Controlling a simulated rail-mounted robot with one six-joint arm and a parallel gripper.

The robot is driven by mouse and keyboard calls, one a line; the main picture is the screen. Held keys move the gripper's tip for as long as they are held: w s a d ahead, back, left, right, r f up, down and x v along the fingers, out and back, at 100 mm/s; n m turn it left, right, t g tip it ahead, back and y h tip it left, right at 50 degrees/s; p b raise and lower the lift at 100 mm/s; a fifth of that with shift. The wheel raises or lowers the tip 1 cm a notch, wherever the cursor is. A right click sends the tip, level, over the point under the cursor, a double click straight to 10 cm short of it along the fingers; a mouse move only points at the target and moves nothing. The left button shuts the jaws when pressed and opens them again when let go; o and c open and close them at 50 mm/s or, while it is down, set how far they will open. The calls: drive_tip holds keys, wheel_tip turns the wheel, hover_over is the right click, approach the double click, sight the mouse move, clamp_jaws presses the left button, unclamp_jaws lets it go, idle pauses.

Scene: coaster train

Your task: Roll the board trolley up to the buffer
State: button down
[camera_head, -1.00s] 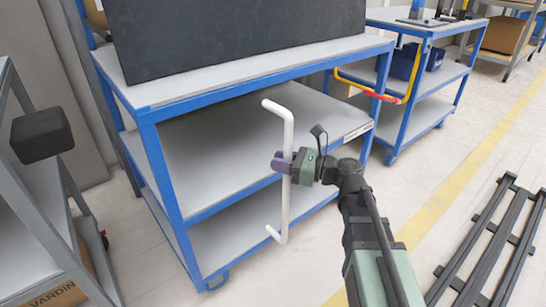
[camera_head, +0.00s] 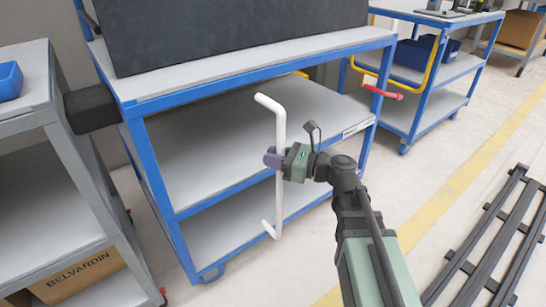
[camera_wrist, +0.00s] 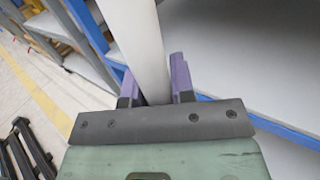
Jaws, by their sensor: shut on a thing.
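The board trolley (camera_head: 255,88) has a blue frame, grey shelves and a large dark board (camera_head: 240,28) on top. Its upright white handle (camera_head: 280,135) is on the near side. My gripper (camera_head: 273,158) is shut on the handle around mid-height; in the wrist view the purple fingers (camera_wrist: 158,82) sit either side of the white bar (camera_wrist: 143,45). The black block-shaped buffer (camera_head: 88,108) juts from the grey rack at left. Its right end meets the trolley's near left corner in the picture; I cannot tell touching from a very small gap.
The grey rack (camera_head: 30,122) at left holds a blue bin (camera_head: 9,80) and a cardboard box (camera_head: 78,274). A dark slatted frame (camera_head: 490,240) lies on the floor at lower right.

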drive_tip(key=shift+s+a, duration=0.15)
drive_tip(key=shift+s, duration=0.1)
drive_tip(key=c, duration=1)
unclamp_jaws()
drive_tip(key=shift+a, duration=0.15)
drive_tip(key=shift+o, duration=0.2)
drive_tip(key=v, duration=1.1)
drive_tip(key=shift+w, duration=0.1)
